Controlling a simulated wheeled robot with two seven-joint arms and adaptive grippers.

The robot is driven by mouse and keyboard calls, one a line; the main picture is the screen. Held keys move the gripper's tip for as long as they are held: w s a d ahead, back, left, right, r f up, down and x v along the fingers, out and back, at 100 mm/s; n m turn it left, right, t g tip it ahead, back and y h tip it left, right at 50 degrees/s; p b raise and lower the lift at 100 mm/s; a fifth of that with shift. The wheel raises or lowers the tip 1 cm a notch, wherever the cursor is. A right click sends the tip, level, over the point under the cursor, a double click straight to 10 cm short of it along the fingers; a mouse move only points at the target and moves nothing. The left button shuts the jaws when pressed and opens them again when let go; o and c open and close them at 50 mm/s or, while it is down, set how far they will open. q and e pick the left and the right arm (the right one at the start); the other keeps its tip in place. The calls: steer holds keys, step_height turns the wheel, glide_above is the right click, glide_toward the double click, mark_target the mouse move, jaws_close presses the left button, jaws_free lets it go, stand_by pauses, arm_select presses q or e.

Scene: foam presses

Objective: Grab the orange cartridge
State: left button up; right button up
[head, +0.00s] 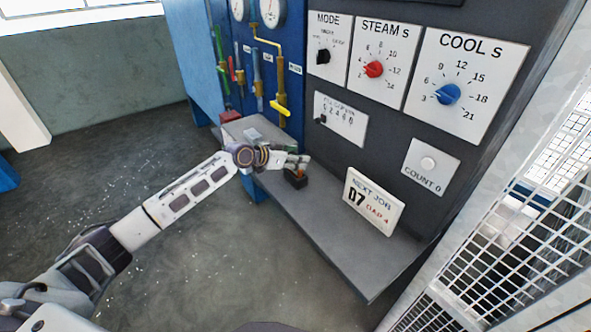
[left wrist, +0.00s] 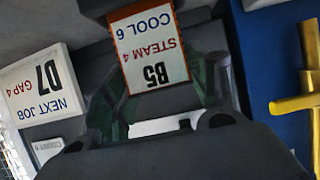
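The orange cartridge (head: 300,174) shows as a small orange patch in a dark holder (head: 295,182) on the grey shelf. In the left wrist view the cartridge (left wrist: 150,45) has an orange edge and a white label reading B5, STEAM 4, COOL 6, upside down. My left gripper (head: 297,162) is right at the cartridge, partly covering it. In the left wrist view its two dark green fingers (left wrist: 162,85) stand apart, one on each side of the cartridge, with a gap visible on the right side. The left finger is close to the label's edge; contact is unclear. My right gripper is out of view.
A dark panel with dials is behind. Yellow pipes (head: 280,108) rise at the back left. A wire mesh guard (head: 520,205) stands at right.

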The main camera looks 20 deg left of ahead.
arm_select(q)
steer(key=c, duration=0.8)
steer(key=shift+r, duration=0.1)
steer(key=shift+r+b, duration=0.55)
steer(key=shift+r, duration=4.4)
